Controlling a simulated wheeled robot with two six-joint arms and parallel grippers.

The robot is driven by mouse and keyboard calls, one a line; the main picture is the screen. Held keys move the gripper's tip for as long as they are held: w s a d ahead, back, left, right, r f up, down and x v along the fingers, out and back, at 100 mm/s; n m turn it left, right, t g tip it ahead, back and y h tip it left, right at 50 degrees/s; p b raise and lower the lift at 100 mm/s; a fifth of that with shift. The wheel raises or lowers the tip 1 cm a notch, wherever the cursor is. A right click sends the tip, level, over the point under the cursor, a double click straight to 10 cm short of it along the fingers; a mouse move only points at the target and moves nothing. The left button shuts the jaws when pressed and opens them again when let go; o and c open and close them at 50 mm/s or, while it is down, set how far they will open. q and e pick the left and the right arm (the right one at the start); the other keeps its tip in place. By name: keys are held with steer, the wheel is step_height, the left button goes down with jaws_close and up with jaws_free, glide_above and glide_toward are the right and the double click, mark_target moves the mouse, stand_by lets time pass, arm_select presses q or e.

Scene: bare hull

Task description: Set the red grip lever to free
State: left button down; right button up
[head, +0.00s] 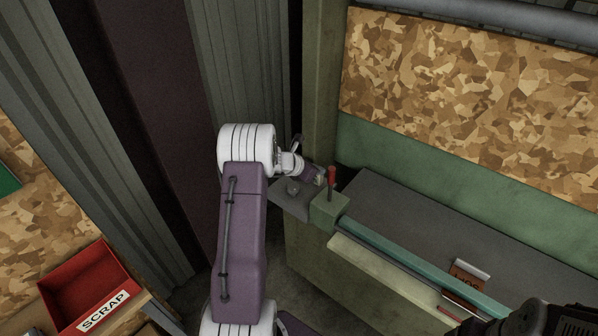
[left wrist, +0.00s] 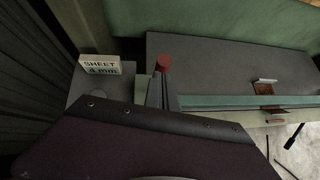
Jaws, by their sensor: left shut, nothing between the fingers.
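The red grip lever (head: 331,174) stands roughly upright on a green block (head: 329,210) at the left end of the machine bed. Its red top also shows in the left wrist view (left wrist: 164,63), just beyond the fingertips. My left gripper (head: 321,180) is shut and empty, close beside the lever on its left in the head view. I cannot tell whether the fingers touch it. In the left wrist view the gripper (left wrist: 160,92) hides the lever's lower part. My right gripper does not show clearly in either view.
A "SHEET 4 mm" sign (left wrist: 99,65) stands left of the lever. A teal bar (head: 410,262) runs right along the dark bed (head: 420,225), with a small brown card (head: 468,274) on it. A red SCRAP bin (head: 88,285) is at lower left. A dark object (head: 530,320) fills the lower right corner.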

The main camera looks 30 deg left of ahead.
arm_select(q)
steer(key=shift+w+r+b+v, duration=0.55)
steer(key=shift+r+b+v, duration=0.15)
steer(key=shift+v, duration=5.1)
steer(key=w+d+f+m+h+b, duration=0.1)
steer(key=d+f+m+b, duration=0.15)
steer(key=d, duration=0.45)
steer(key=w+d+f+m+h+b, duration=0.1)
steer(key=d+f+b, duration=0.1)
steer(key=d+b, duration=0.3)
steer(key=s+d+f+m+g+b, duration=0.45)
steer(key=s+d+f+m, duration=0.35)
steer(key=d, duration=0.4)
steer(key=s+d+f+m+g+y+b, duration=0.1)
steer(key=s+f+m+g+y+b, duration=0.15)
steer(key=s+f+m, duration=0.9)
steer(key=s+a+m+g+y, duration=0.1)
steer(key=s+a+m+y, duration=0.1)
steer(key=s+a+m, duration=0.3)
steer(key=s+m, duration=0.1)
steer(key=m, duration=0.3)
steer(key=shift+f+m+g, duration=0.2)
steer(key=shift+m+g, duration=0.1)
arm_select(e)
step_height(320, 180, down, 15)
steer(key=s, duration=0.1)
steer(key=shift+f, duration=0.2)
